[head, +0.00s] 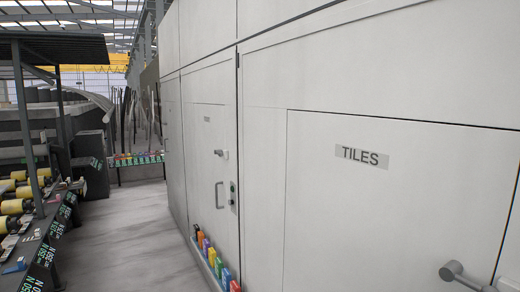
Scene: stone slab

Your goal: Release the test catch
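No part in view is labelled as the test catch. A white door marked TILES (390,215) fills the right side and looks shut. Further along the wall, a second white door (205,130) carries a small label too small to read. It has a small latch or knob (221,153) and a grey pull handle (219,196) below it. A small grey plate with a green spot (233,195) sits right of that handle. My gripper is not in view.
Several coloured containers (209,256) stand on a low ledge along the wall's foot. A dark rack with yellow rolls (18,207) and numbered labels lines the left. Clear grey floor (130,240) runs between them. A low row of coloured items (137,158) lies further back.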

